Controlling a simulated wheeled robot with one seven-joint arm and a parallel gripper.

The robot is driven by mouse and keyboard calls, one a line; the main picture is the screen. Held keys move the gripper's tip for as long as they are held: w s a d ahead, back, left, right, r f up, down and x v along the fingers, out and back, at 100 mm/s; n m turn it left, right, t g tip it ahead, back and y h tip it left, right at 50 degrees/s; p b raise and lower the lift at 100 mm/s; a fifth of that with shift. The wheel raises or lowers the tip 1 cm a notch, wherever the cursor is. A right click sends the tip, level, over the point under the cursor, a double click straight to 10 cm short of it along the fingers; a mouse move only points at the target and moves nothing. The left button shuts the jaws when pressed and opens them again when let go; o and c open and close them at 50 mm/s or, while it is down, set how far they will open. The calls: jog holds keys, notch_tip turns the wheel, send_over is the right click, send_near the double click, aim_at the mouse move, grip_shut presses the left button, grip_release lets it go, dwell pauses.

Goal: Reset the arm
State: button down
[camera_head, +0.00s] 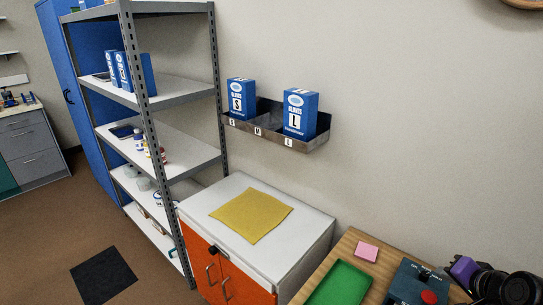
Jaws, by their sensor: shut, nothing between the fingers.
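My gripper is not clearly seen in the head view. Dark rounded parts (490,284) with a purple piece (464,269) show at the lower right corner, cut off by the frame edge. I cannot tell whether they belong to my arm. No fingertips can be made out there.
A wooden bench (345,252) at the lower right holds a green tray (340,284), a pink pad (367,251) and a blue-grey device (418,285) with a red button. An orange cabinet (300,225) bears a yellow cloth (251,215). A wall rack (283,140) holds glove boxes (299,114).

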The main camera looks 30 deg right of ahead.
jog(key=d+r+n+t+h, duration=0.1)
jog(key=d+r+t+h, duration=0.15)
jog(key=r+h, duration=0.3)
jog(key=a+f+n+t+b, duration=0.1)
jog(key=a+n+t+b, duration=0.4)
jog(key=a, duration=1.4)
jog(key=s+a+f+n+y, duration=0.3)
jog(key=s+a, duration=0.5)
jog(key=a, duration=0.3)
jog(key=s+a+f+n+y, duration=0.3)
jog(key=s+a+n+y, duration=0.3)
jog(key=a, duration=0.5)
jog(key=shift+s+f+y+b, duration=0.15)
jog(key=shift+s+y+b, duration=0.25)
jog(key=shift+s+y, duration=0.45)
